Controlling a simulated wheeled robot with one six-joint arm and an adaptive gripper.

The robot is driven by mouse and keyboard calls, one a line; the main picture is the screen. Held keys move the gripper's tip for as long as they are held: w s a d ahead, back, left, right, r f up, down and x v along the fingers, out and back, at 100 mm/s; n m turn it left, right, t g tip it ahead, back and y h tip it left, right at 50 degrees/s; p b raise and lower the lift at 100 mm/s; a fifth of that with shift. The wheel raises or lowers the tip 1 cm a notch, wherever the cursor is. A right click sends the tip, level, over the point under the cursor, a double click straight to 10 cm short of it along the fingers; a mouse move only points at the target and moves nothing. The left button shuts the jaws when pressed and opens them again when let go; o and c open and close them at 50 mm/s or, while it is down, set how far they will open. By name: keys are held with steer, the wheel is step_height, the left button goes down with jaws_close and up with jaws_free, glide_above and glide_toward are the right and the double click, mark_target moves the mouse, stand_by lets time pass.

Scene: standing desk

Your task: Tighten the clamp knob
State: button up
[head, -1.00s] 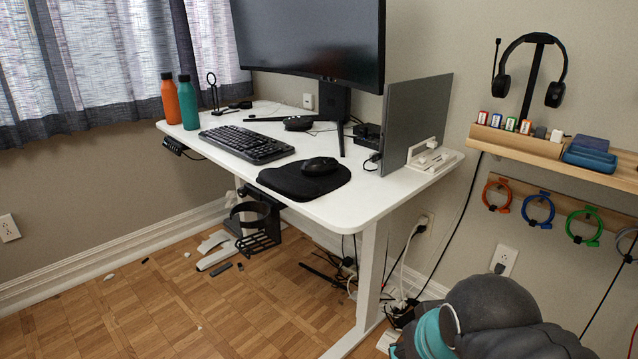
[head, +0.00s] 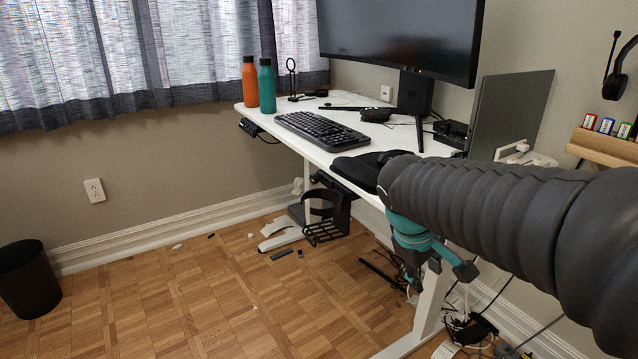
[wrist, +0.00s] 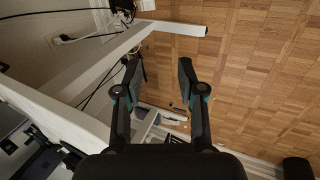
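A black cup holder (head: 322,215) with a ring and a wire basket hangs under the far left part of the desk (head: 300,150) in the head view. Its dark clamp (head: 330,185) is at the desk's edge. I cannot make out the clamp knob. My gripper (head: 438,278) points down beside the desk's front edge, right of the cup holder and apart from it. In the wrist view my gripper (wrist: 160,84) has its two fingers spread, with nothing between them.
A keyboard (head: 322,131), an orange bottle (head: 249,82) and a teal bottle (head: 266,88) stand on the desk. A white desk leg (head: 428,305) and cables (head: 470,328) are near my gripper. Scraps (head: 280,238) lie on the floor. The floor at left is open, with a black bin (head: 28,280).

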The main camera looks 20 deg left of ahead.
steer(key=w+a+f+n+h, duration=0.1)
steer(key=w+a+f+n, duration=0.1)
steer(key=a, duration=0.4)
steer(key=w+a+f+n, duration=0.2)
steer(key=w+a+f, duration=0.1)
steer(key=a, duration=0.2)
steer(key=n+t+h+b, duration=0.2)
steer(key=n+t+h, duration=0.5)
steer(key=n+t, duration=0.55)
glide_toward(312, 179)
steer(key=shift+n+g, duration=0.65)
steer(key=shift+g, duration=0.2)
steer(key=x, duration=0.3)
steer(key=b+x, duration=0.1)
steer(key=x, duration=0.1)
steer(key=r+x, duration=0.1)
steer(key=x, duration=0.2)
steer(key=shift+w+b, duration=0.4)
steer(key=shift+w, duration=0.05)
jaws_close()
